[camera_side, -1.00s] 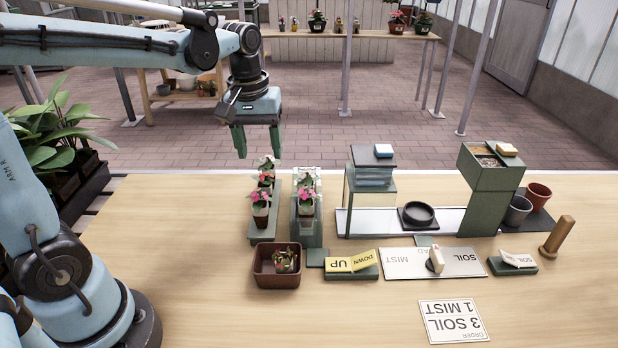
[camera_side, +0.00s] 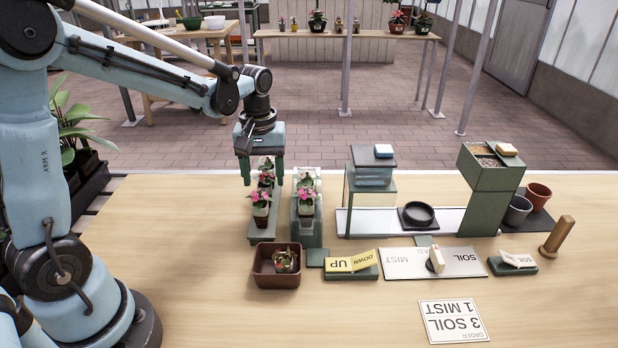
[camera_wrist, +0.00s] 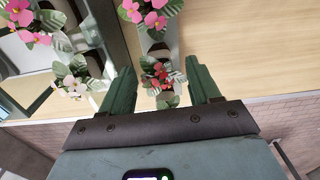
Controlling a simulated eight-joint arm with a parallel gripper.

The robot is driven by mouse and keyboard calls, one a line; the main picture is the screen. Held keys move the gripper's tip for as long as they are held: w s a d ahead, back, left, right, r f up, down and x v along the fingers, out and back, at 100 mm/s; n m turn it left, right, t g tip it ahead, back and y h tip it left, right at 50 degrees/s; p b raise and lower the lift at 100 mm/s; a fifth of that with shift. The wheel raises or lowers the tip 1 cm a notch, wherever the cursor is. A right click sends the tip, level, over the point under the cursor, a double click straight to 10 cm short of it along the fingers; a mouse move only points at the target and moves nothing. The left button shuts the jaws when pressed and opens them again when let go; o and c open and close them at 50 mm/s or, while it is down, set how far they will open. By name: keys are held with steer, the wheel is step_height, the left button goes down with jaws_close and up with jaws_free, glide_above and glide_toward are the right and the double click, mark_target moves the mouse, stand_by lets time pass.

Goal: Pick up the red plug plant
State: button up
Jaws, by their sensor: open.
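The red plug plant (camera_wrist: 160,75) has small red flowers over green leaves. In the wrist view it sits between the two fingers of my gripper (camera_wrist: 163,70), which is open. In the side view my gripper (camera_side: 262,178) is lowered over the far end of the left green rack (camera_side: 253,226), with a finger on each side of the farthest plant (camera_side: 265,163). Its pot is largely hidden there. A pink-flowered plant (camera_side: 260,199) stands at the near end of the same rack. I cannot tell whether the fingers touch the red plant.
A second green rack (camera_side: 306,233) with plants stands close on the right. A brown tub (camera_side: 277,278) holding a plant is in front. A black dish (camera_side: 418,215), the soil dispenser (camera_side: 487,205) and labelled switches (camera_side: 350,266) are farther right. The front left table is clear.

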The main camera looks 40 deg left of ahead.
mark_target(264, 184)
steer(key=shift+f, duration=2.45)
steer(key=c, duration=1)
steer(key=shift+r, duration=0.15)
